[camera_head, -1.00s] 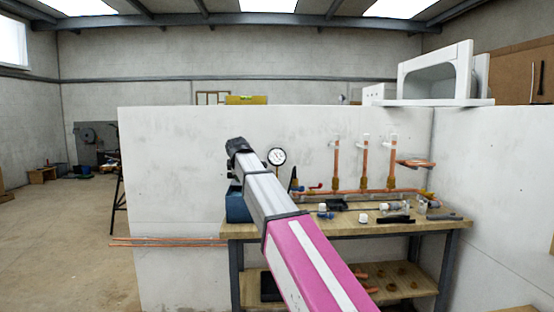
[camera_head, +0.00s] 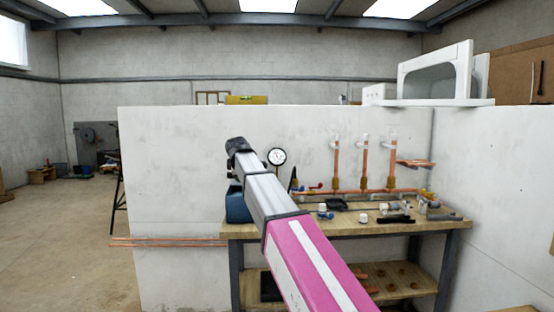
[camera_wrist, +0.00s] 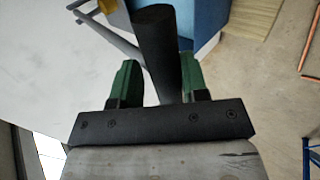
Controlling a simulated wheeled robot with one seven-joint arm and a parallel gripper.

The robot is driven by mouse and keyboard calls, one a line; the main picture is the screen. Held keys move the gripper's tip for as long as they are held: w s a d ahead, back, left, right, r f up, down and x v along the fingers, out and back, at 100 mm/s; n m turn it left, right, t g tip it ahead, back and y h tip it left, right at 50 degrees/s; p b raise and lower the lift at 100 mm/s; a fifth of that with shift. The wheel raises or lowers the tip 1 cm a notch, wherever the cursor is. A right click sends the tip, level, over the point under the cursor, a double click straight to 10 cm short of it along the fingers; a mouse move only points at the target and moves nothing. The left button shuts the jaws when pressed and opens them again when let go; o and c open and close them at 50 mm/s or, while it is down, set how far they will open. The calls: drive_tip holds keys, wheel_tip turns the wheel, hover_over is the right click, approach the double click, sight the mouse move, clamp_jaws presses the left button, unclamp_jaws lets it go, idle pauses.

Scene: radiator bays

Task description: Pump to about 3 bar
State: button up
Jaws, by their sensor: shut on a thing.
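A blue test pump (camera_head: 238,206) stands on the left end of the workbench, partly hidden behind my arm. Its blue body also shows in the wrist view (camera_wrist: 207,18). My gripper (camera_wrist: 156,85) has its green fingers on either side of the pump's black handle (camera_wrist: 156,40) and is shut on it. The handle is hidden in the head view. A round white pressure gauge (camera_head: 276,156) with a black rim sits just right of my arm's end. Its dial is too small to read a value.
The wooden workbench (camera_head: 340,230) holds several fittings and tools. Copper pipes (camera_head: 364,166) stand upright behind them against a white partition (camera_head: 180,160). More copper pipes (camera_head: 165,242) stick out left of the bench.

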drive_tip(key=shift+w+r+g, duration=0.15)
drive_tip(key=shift+r, duration=0.45)
drive_tip(key=shift+w+r+g, duration=0.15)
drive_tip(key=shift+r, duration=0.4)
drive_tip(key=shift+g, duration=0.8)
drive_tip(key=r, duration=0.1)
drive_tip(key=w+r, duration=0.1)
drive_tip(key=r, duration=0.2)
drive_tip(key=shift+w+r, duration=0.35)
drive_tip(key=shift+r+g, duration=0.3)
drive_tip(key=shift+r, duration=0.25)
drive_tip(key=shift+f, duration=0.15)
